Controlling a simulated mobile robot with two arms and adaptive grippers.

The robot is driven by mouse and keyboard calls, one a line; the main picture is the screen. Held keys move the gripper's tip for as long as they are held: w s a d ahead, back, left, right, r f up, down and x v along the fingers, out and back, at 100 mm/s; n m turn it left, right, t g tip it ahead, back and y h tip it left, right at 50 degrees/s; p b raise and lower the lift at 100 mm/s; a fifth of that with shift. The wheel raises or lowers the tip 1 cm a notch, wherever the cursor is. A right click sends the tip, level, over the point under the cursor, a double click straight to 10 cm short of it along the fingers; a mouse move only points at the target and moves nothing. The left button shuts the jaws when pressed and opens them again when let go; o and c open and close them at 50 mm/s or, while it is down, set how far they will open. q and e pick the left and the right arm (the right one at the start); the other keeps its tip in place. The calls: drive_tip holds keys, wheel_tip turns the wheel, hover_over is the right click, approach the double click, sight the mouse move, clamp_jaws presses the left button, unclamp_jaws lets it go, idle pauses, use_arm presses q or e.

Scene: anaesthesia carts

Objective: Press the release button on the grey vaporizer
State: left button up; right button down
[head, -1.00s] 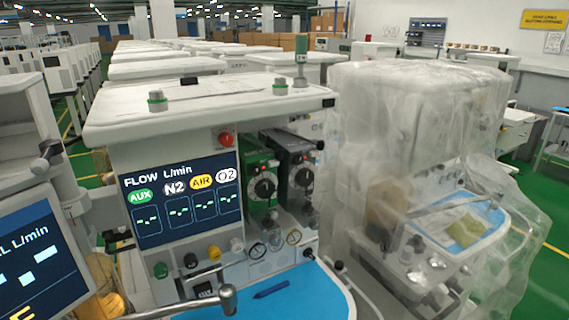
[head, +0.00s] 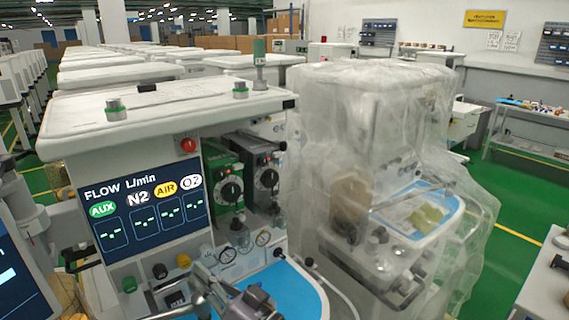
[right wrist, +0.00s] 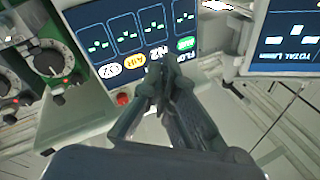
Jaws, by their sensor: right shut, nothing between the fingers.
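The grey vaporizer (head: 262,160), dark with a round black dial, stands on the anaesthesia cart just right of the green vaporizer (head: 222,170). I cannot make out its release button for certain. In the right wrist view the picture is turned over; the green vaporizer (right wrist: 50,62) is at the left and part of the grey vaporizer (right wrist: 8,98) is cut by the left edge. My right gripper (right wrist: 163,82) is shut and empty, in front of the flow screen. In the head view my right gripper (head: 248,302) is low at the bottom edge, below the vaporizers. My left gripper is not in view.
The flow screen (head: 150,215) is left of the vaporizers, with a red knob (head: 188,146) above it. A blue work surface (head: 290,290) lies below. A plastic-wrapped cart (head: 380,110) stands close on the right. Another cart's screen (head: 15,280) is at the lower left.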

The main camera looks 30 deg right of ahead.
sight(277, 155)
drive_tip(key=w+d+r+m+t+h, duration=0.3)
drive_tip(key=d+r+m+t+h, duration=0.3)
drive_tip(key=d+r+m+h, duration=0.65)
drive_tip(key=w+d+f+m+g+h, duration=0.1)
drive_tip(key=d+f+m+g+h, duration=0.1)
drive_tip(key=d+m+g, duration=0.3)
drive_tip(key=w+d+f+m+g+h, duration=0.2)
drive_tip(key=d+m+g+h, duration=0.3)
drive_tip(key=m, duration=0.4)
drive_tip(key=shift+w+d+g, duration=0.15)
drive_tip(key=shift+d+g, duration=0.25)
drive_tip(key=shift+d, duration=0.05)
drive_tip(key=shift+r, duration=0.1)
drive_tip(key=w+a+p+x, duration=0.1)
drive_tip(key=a+p+x, duration=0.1)
drive_tip(key=x, duration=1.1)
drive_tip(key=shift+w+p, duration=0.3)
drive_tip(key=shift+p, duration=0.5)
